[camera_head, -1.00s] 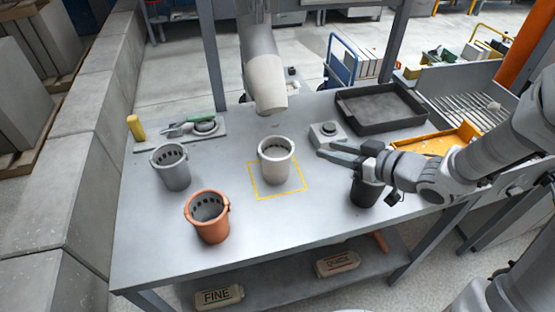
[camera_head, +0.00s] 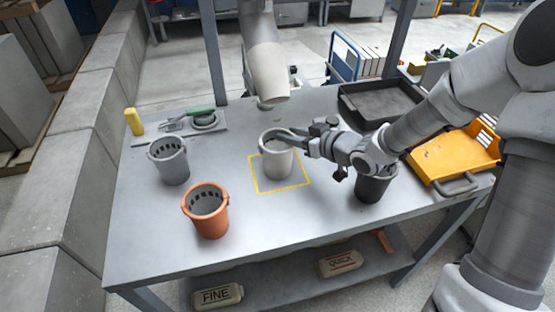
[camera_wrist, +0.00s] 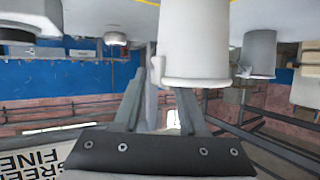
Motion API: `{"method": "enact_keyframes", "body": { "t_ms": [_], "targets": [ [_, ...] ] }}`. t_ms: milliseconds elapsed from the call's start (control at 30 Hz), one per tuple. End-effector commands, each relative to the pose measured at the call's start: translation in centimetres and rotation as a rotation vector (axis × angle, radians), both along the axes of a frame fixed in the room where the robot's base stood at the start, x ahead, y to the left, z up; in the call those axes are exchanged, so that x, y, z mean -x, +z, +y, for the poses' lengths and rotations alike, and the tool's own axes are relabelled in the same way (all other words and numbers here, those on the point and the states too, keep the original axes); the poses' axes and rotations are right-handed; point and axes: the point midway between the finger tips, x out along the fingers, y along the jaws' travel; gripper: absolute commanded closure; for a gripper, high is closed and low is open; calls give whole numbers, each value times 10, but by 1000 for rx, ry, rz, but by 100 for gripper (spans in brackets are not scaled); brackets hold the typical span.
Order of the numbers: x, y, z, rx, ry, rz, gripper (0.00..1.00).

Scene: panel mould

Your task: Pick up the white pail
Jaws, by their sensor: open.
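The white pail (camera_head: 277,160) stands upright on the grey table, at the yellow outlined square (camera_head: 281,189). My gripper (camera_head: 287,137) is open and reaches in from the right, with its fingers at the pail's upper rim in the head view. In the wrist view the white pail (camera_wrist: 195,45) shows large, just beyond the fingers of my gripper (camera_wrist: 160,100). I cannot tell whether a finger touches the pail. Nothing is held.
An orange pail (camera_head: 208,212) and a grey pail (camera_head: 170,162) stand to the left. A black pail (camera_head: 370,187) stands below my arm. A dark tray (camera_head: 352,104) and a yellow tray (camera_head: 440,160) lie to the right. A light spout (camera_head: 268,75) hangs behind the white pail.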

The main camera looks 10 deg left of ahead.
Motion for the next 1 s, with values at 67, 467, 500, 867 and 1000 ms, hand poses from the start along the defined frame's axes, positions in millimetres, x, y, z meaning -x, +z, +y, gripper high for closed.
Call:
{"method": "enact_keyframes", "body": {
  "t_ms": [67, 467, 500, 867, 1000],
  "targets": [
    [-2, -1, 2, 0, 0, 0, 59],
    [-2, -1, 2, 0, -1, 0, 96],
    [-2, -1, 2, 0, -1, 0, 100],
    [-2, -1, 1, 1, -2, 1, 100],
    [-2, -1, 1, 1, -2, 1, 100]
  ]
}}
